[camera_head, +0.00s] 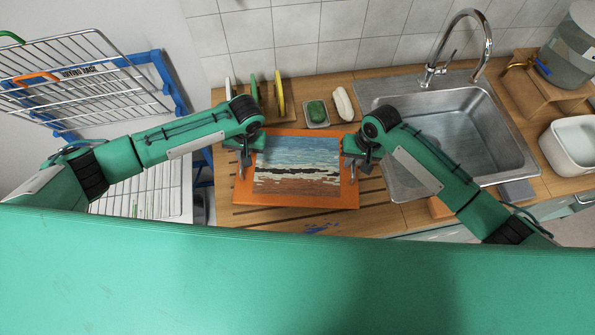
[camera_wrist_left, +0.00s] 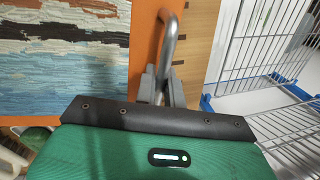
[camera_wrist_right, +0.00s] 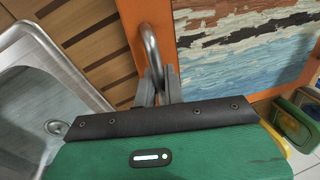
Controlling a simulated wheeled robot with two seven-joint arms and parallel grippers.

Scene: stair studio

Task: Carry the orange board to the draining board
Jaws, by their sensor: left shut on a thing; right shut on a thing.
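The orange board (camera_head: 300,203) has a painted panel of blue, white and brown bands and a metal handle at each side. It is over the grooved wooden draining board (camera_head: 240,217), left of the sink; I cannot tell whether it touches it. My left gripper (camera_head: 246,160) is shut on the left handle, which shows in the left wrist view (camera_wrist_left: 168,42). My right gripper (camera_head: 356,160) is shut on the right handle, which shows in the right wrist view (camera_wrist_right: 151,48). The board covers the middle of the draining board.
The steel sink (camera_head: 470,135) with its tap (camera_head: 470,40) is to the right. Behind the board stand a plate rack (camera_head: 265,105), a green sponge in a dish (camera_head: 316,112) and a white object (camera_head: 342,104). A wire drying rack (camera_head: 80,85) stands at the left.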

